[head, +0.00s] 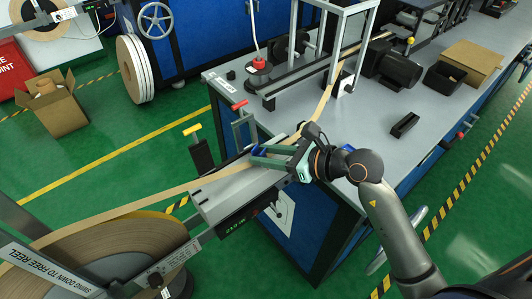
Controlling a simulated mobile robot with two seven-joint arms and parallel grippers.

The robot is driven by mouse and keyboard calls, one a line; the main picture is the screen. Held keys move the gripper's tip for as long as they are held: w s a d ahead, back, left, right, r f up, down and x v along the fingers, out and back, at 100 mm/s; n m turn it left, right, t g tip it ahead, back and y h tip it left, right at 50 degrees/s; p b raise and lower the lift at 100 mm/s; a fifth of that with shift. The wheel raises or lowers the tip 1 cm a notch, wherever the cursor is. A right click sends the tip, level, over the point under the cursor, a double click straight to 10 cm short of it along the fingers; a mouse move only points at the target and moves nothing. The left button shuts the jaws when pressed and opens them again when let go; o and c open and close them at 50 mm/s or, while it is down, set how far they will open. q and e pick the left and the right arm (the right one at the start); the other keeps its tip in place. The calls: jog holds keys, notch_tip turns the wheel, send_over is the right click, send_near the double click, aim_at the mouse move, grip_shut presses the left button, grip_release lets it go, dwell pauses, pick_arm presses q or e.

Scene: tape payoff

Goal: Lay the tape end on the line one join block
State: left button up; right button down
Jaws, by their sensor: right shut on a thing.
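The tan tape (130,204) comes off the big reel (110,250) at the lower left and runs up and right to the grey metal join block (235,192) at the table corner. My right gripper (256,156) is over the far side of the block, its fingers pointing left. It is shut on the tape, and its fingers hide the tape end. Another stretch of tan tape (322,103) rises behind the gripper to the machine frame. I cannot tell whether the tape touches the block's top. My left gripper is out of view.
The grey bench (420,125) carries a dark motor (393,68), a black tray (443,77), a cardboard box (474,60) and a small black block (405,125). A red-handled clamp (240,106) and a yellow-handled one (192,128) stand beside the join block.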

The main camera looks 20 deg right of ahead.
jog(key=shift+c, duration=2.3)
grip_release()
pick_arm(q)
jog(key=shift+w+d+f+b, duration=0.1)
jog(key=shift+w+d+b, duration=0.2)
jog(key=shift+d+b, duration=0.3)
pick_arm(e)
jog(key=v, duration=1.2)
jog(key=shift+s, duration=0.2)
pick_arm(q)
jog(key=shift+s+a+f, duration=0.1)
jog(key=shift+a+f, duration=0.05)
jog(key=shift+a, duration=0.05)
pick_arm(e)
jog(key=shift+d, duration=0.2)
